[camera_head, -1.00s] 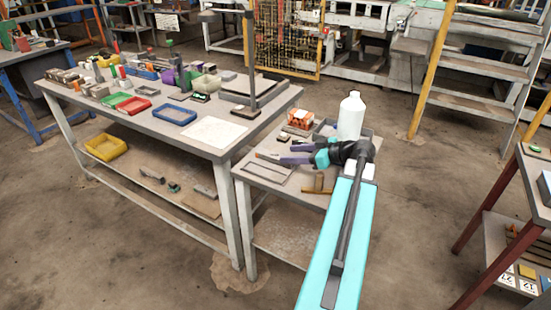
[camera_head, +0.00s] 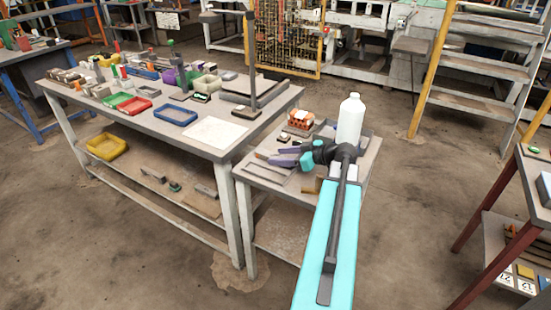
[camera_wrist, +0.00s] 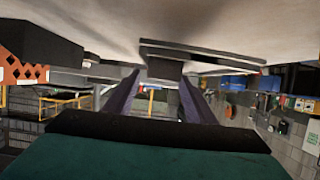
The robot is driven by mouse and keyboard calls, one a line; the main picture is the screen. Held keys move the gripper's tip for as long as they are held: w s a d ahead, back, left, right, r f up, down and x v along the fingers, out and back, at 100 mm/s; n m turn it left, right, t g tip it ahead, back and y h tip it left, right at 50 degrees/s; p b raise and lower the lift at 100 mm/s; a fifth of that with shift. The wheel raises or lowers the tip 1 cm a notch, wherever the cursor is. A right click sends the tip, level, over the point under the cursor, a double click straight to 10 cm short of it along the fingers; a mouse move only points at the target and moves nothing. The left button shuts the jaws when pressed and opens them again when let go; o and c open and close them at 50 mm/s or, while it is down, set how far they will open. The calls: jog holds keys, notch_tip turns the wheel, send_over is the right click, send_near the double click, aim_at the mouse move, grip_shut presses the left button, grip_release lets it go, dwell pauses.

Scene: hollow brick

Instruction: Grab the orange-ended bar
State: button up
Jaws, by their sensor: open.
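My gripper (camera_head: 276,156) is open over the small grey table (camera_head: 262,181), with its purple fingers pointing left. In the wrist view my gripper (camera_wrist: 160,76) has a finger on each side, and the tabletop appears at the top of the picture. A dark block (camera_wrist: 165,67) and a long dark flat piece (camera_wrist: 215,57) lie ahead, near the fingertips; I see no orange end on them. I cannot clearly make out the orange-ended bar in either view; the fingers and arm cover part of the tabletop.
An orange hollow brick (camera_head: 300,120) lies behind my gripper; it also shows in the wrist view (camera_wrist: 20,72). A white bottle (camera_head: 349,122) stands close to my wrist. The larger workbench (camera_head: 180,133) adjoins on the left, with trays and a dark upright post (camera_head: 251,65).

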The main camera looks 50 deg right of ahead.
jog(key=shift+w+a+f, duration=0.1)
jog(key=shift+w+f, duration=0.1)
jog(key=shift+w, duration=0.15)
dwell(0.3)
grip_shut()
jog(key=shift+r, duration=0.15)
notch_tip(320, 180, up, 10)
jog(key=b, duration=0.1)
dwell(0.8)
